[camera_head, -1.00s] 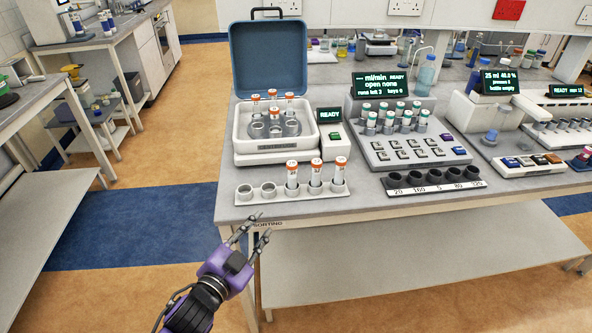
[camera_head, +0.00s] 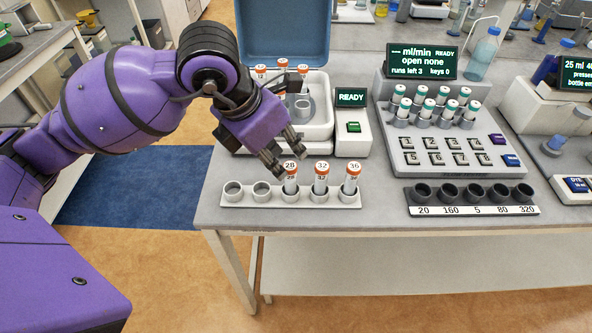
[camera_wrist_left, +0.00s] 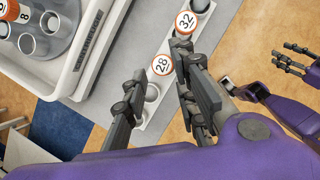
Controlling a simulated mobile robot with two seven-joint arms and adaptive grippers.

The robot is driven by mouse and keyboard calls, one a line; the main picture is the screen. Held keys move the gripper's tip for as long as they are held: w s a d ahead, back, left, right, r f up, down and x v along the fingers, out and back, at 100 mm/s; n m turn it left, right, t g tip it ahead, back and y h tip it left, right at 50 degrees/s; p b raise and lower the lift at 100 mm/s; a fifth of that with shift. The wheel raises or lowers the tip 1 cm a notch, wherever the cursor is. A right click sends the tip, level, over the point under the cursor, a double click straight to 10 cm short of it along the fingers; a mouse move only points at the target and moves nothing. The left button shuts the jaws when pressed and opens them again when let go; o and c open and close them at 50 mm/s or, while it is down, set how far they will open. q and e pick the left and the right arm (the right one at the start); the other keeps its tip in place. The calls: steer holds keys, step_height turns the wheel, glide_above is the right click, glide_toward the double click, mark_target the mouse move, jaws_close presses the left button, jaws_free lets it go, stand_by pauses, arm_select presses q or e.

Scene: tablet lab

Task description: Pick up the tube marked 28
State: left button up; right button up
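The tube marked 28 (camera_head: 291,180) has an orange and white cap and stands upright in the white front rack (camera_head: 226,203). Tubes 32 (camera_head: 321,181) and 36 (camera_head: 350,183) stand to its right. My left gripper (camera_head: 286,160) is open, its fingers pointing down close to tube 28's cap. In the left wrist view, the 28 cap (camera_wrist_left: 161,66) shows between the two spread fingertips (camera_wrist_left: 165,68); I cannot tell whether they touch it. My right gripper (camera_wrist_left: 292,59) is open and empty at the right of the wrist view, and is outside the head view.
Behind the rack, the centrifuge (camera_head: 318,139) with its blue lid raised holds more orange-capped tubes. A READY display (camera_head: 351,97) is to its right. A block of green-capped tubes (camera_head: 438,150) and a dark numbered rack (camera_head: 470,197) stand farther right. The rack's two left holes are empty.

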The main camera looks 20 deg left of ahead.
mark_target(285, 167)
arm_select(q)
steer(key=shift+s+a+f, duration=0.1)
steer(key=shift+s+f, duration=0.2)
steer(key=shift+f, duration=0.4)
steer(key=x, duration=0.6)
steer(key=shift+w+f, duration=0.2)
steer(key=c, duration=0.5)
